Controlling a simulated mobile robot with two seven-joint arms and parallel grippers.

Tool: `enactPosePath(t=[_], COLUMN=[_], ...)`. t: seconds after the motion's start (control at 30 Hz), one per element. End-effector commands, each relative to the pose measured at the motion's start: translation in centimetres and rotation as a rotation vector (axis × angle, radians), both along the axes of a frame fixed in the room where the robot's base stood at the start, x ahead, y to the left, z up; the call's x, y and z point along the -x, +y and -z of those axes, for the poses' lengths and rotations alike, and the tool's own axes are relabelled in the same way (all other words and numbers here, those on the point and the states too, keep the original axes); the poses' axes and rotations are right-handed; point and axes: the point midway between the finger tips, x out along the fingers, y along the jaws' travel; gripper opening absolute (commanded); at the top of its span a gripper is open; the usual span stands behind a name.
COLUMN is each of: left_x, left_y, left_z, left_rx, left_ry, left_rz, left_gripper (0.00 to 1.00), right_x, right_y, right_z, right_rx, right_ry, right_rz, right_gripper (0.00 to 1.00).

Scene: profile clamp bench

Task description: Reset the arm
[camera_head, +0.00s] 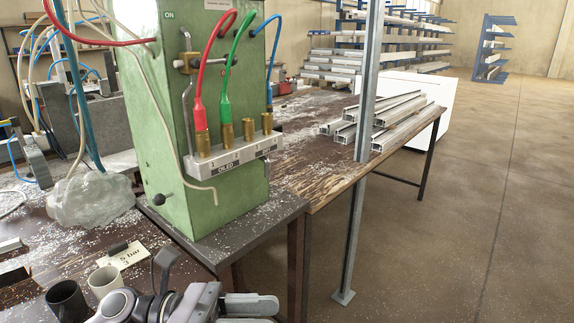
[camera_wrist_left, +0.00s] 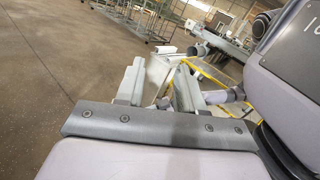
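My left arm comes in at the bottom edge of the head view, in front of the green valve box. Its gripper (camera_head: 245,306) is low in the picture and partly cut off by the frame edge. In the left wrist view the two fingers of my left gripper (camera_wrist_left: 158,88) stand apart. Nothing shows held between them; floor and background show through the gap. My right gripper is in neither view.
A green box (camera_head: 150,130) with red, green and blue hoses on brass fittings stands at the bench corner. Two cups, dark (camera_head: 66,300) and pale (camera_head: 106,281), are close to my left arm. A metal post (camera_head: 362,180) rises before profiles (camera_head: 405,125). Open floor lies right.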

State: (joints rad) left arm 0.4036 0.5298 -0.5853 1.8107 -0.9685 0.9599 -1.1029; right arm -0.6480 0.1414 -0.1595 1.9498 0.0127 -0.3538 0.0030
Motion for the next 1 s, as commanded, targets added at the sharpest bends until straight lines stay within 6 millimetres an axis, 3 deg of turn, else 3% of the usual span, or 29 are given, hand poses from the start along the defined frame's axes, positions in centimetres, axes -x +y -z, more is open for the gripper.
enactPosePath(t=[0.1, 0.23, 0.37, 0.47, 0.57, 0.7, 0.83, 0.87, 0.93, 1.0], left_x=[-1.2, -3.1, -4.4, -4.3, -2.9, 1.2, 5.5, 6.4, 7.9, 8.9], left_y=[0.4, 2.5, 5.6, 8.3, 10.9, 13.8, 15.3, 15.5, 15.8, 16.0], left_z=[-0.5, 0.8, 4.3, 8.5, 13.5, 20.5, 25.0, 25.8, 27.0, 27.7], left_rx=[0.224, 0.463, 0.711, 0.913, 1.13, 1.443, 1.689, -1.717, -1.683, -1.665], left_ry=[0.371, 0.786, 1.208, 1.53, 1.843, 2.225, 2.461, -2.476, -2.379, -2.322], left_rz=[-0.135, -0.271, -0.403, -0.501, -0.6, -0.735, -0.829, 0.84, 0.815, 0.801], left_gripper=[0.38, 0.38, 0.38, 0.38, 0.38, 0.38, 0.38, 0.38, 0.38, 0.6], right_x=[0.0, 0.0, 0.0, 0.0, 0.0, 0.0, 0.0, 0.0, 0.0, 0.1], right_y=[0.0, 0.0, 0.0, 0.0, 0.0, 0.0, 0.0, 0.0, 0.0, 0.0], right_z=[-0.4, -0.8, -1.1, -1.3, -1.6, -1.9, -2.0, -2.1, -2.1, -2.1], right_rx=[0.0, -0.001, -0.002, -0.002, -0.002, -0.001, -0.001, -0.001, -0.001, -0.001], right_ry=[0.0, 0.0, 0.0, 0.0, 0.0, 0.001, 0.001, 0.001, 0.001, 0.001], right_rz=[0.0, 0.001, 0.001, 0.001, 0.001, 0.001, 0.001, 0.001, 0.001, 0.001], right_gripper=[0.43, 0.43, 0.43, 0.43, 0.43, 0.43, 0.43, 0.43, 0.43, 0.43])
